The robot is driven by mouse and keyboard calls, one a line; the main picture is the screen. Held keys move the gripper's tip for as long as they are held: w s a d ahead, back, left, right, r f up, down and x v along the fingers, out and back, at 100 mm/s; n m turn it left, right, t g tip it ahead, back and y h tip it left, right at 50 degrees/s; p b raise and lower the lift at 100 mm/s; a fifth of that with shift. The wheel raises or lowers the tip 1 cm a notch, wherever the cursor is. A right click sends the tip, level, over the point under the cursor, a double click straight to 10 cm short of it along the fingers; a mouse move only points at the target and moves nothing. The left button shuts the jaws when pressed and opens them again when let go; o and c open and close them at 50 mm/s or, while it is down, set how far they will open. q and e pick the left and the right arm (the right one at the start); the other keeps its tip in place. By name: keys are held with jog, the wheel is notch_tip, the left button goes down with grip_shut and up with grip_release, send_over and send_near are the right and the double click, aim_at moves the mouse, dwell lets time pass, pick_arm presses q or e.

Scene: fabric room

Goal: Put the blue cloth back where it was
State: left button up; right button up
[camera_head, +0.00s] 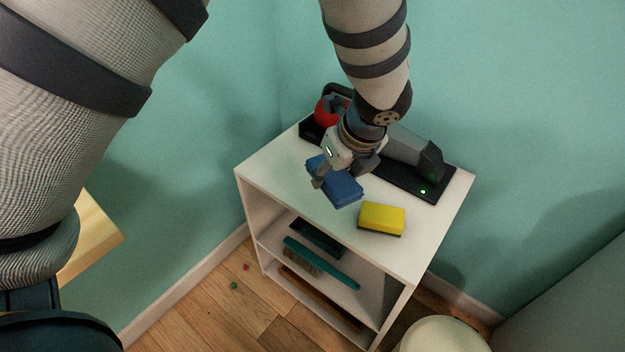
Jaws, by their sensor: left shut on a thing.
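The blue cloth (340,189) is a folded, flat block over the left part of the white shelf's top (277,172). My left gripper (338,176) reaches down from above and is shut on the cloth, with a finger at its left side and the wrist hiding part of its far side. I cannot tell whether the cloth touches the top or hangs just above it. My right gripper is not in view.
A yellow sponge (382,217) lies close to the cloth's right. A handheld vacuum (415,155) on a black base and a red item (328,112) stand behind. A brush (303,258) lies on the shelf below. The shelf top's front left is bare.

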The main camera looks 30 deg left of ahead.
pick_arm(q)
jog(key=w+a+f, duration=0.2)
jog(key=a, duration=0.1)
jog(key=w+a+f+b, duration=0.1)
jog(key=shift+w+a+f, duration=0.25)
jog(key=shift+a+f, duration=0.05)
jog(key=shift+a, duration=0.05)
jog(key=w+a+f, duration=0.2)
jog(key=f, duration=0.1)
jog(key=w+a+f+b, duration=0.1)
jog(key=a+f, duration=0.1)
jog(key=shift+w, duration=0.1)
jog(key=x, duration=0.4)
jog(key=shift+d, duration=0.35)
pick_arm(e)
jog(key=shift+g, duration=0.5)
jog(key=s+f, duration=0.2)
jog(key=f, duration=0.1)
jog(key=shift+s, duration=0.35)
pick_arm(q)
jog(key=shift+f, duration=0.15)
jog(key=o, duration=1.2)
jog(key=shift+c, duration=0.2)
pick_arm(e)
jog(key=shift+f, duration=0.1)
